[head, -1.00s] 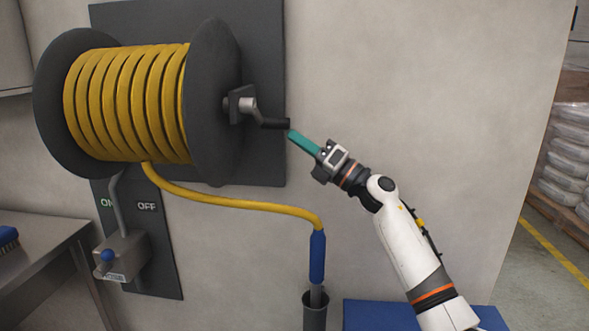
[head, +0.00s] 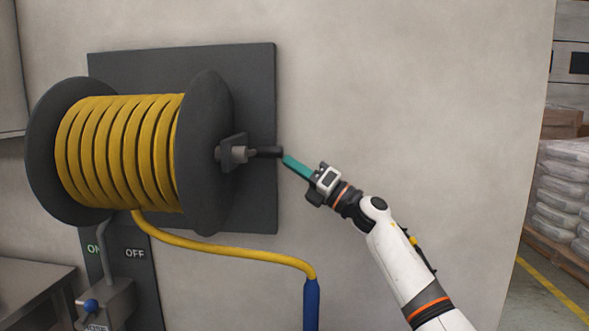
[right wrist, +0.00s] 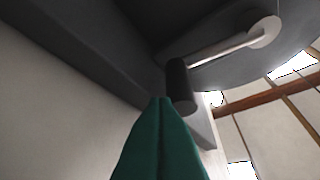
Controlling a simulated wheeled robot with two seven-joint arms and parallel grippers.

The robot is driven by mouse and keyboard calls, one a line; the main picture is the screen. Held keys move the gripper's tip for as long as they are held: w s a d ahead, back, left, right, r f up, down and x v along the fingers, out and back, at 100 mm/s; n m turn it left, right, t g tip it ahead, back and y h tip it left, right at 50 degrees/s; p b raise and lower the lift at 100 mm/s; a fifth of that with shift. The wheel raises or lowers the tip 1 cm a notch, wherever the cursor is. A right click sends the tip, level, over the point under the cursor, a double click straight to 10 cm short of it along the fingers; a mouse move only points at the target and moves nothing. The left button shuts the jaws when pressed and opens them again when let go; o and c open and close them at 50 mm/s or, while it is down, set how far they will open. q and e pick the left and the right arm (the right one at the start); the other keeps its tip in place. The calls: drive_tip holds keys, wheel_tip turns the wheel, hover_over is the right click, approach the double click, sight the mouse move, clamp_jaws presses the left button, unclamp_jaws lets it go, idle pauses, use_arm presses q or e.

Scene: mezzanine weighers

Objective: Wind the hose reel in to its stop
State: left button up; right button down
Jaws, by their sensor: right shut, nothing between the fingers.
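The hose reel has dark grey end discs (head: 210,195) and a drum wound with yellow hose (head: 120,150). Its crank handle (head: 268,152) sticks out to the right of the hub, level with it in the head view. In the right wrist view the black handle grip (right wrist: 182,88) hangs at the end of a pale crank arm (right wrist: 215,47). My right gripper (head: 286,158), with teal fingers, is shut and empty. Its tips are at the free end of the handle; I cannot tell whether they touch. My left gripper is not in view.
The yellow hose runs down from the drum to a blue nozzle (head: 311,303). A metal table (head: 30,285) stands at left.

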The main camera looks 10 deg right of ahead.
idle(0.4)
drive_tip(key=b+v, duration=0.1)
drive_tip(key=v, duration=0.6)
drive_tip(key=shift+d, duration=0.25)
drive_tip(key=shift+s+f, duration=0.1)
